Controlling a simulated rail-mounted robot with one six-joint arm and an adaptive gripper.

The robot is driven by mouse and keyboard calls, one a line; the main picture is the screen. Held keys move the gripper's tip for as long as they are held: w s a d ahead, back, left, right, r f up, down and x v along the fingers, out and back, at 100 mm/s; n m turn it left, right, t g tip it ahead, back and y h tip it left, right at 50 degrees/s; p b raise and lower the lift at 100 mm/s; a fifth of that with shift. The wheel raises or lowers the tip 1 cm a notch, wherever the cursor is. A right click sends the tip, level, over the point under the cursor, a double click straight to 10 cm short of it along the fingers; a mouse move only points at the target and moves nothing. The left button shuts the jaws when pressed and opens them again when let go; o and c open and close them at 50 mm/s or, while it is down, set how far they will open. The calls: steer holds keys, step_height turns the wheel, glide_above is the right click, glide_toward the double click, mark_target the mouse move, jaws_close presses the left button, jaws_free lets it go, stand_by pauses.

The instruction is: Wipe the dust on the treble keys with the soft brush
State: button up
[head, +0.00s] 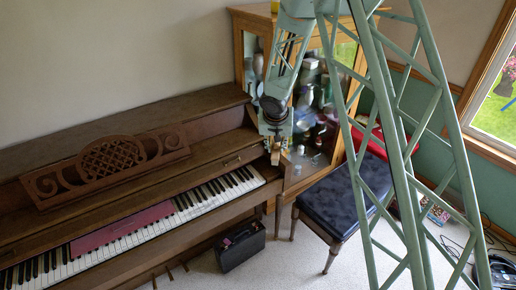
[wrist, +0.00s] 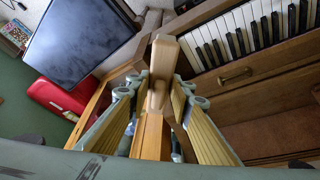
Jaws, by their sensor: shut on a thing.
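My gripper (head: 277,141) is above and just right of the keyboard's right end, in front of the glass cabinet. In the wrist view, its two fingers (wrist: 160,95) are shut on a pale wooden piece, which I take to be the handle of the soft brush (wrist: 163,56). The brush also shows small below the gripper in the head view (head: 275,157); its bristles cannot be made out. The treble keys (head: 231,184) are bare at the right end of the piano, and they show at upper right in the wrist view (wrist: 250,28). Dust on them is too faint to tell.
A dark red cloth (head: 121,228) lies along the middle keys. The carved music rest (head: 108,168) stands above. The cabinet (head: 257,22) is behind my gripper. A dark cushioned bench (head: 345,198) stands to the right, and a black case (head: 240,246) is on the floor.

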steer(key=s+d+b, duration=0.1)
steer(key=s+d, duration=0.4)
steer(key=d, duration=0.3)
steer(key=s+d+n+y+b, duration=0.1)
steer(key=s+d+b, duration=0.1)
steer(key=s+d, duration=0.4)
steer(key=shift+s+d+f+n, duration=0.15)
steer(key=shift+d+n, duration=0.15)
steer(key=shift+d, duration=1.25)
steer(key=shift+a, duration=0.15)
